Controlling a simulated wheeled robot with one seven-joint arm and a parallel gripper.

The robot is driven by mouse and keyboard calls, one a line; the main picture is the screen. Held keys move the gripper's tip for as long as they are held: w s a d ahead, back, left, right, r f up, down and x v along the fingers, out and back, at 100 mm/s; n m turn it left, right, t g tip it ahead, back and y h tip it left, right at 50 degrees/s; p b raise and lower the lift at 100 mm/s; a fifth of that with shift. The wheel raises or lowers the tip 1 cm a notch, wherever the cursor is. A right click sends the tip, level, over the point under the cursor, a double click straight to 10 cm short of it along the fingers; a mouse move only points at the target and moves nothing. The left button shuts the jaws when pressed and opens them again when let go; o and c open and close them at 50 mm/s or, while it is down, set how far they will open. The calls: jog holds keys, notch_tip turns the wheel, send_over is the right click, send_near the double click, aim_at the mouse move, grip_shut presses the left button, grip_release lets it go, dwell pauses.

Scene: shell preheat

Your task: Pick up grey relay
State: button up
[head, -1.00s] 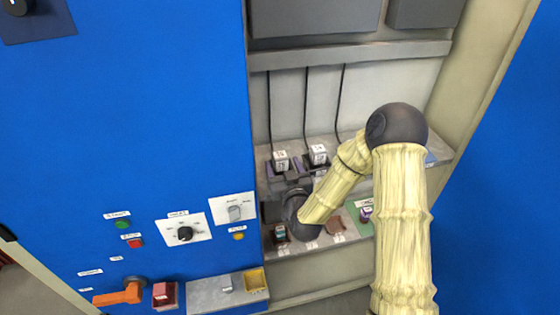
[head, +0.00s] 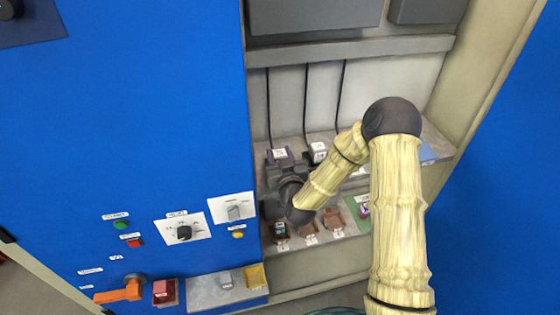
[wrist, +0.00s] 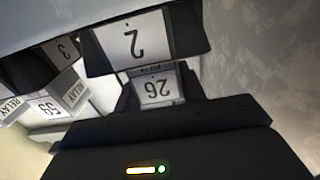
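My gripper (head: 281,167) is at the upper ledge, at the left block with a white, numbered top (head: 279,153). In the wrist view, the dark fingers of my gripper (wrist: 158,78) lie on both sides of a white label reading 26 (wrist: 157,90). It cannot be told whether they touch the block. Its body colour is mostly hidden, so I cannot be sure that it is the grey relay. A plate marked 2 (wrist: 134,42) is just beyond it. A second white-topped block (head: 318,150) stands to the right; the wrist view shows a block marked 59 (wrist: 48,108).
The lower ledge holds a dark block with a teal top (head: 280,229), brown sockets (head: 333,219) and a purple block (head: 364,209) by a green patch. A blue panel (head: 120,120) borders the left. Cables (head: 305,100) hang behind the upper ledge.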

aim_at(279, 153)
jog(key=shift+w, duration=0.1)
jog(key=c, duration=0.5)
jog(key=shift+a, duration=0.1)
jog(key=shift+r, duration=0.3)
notch_tip(279, 153, up, 9)
jog(key=shift+r+b, duration=0.2)
jog(key=shift+b, duration=0.5)
jog(key=shift+d, duration=0.2)
jog(key=shift+a, duration=0.1)
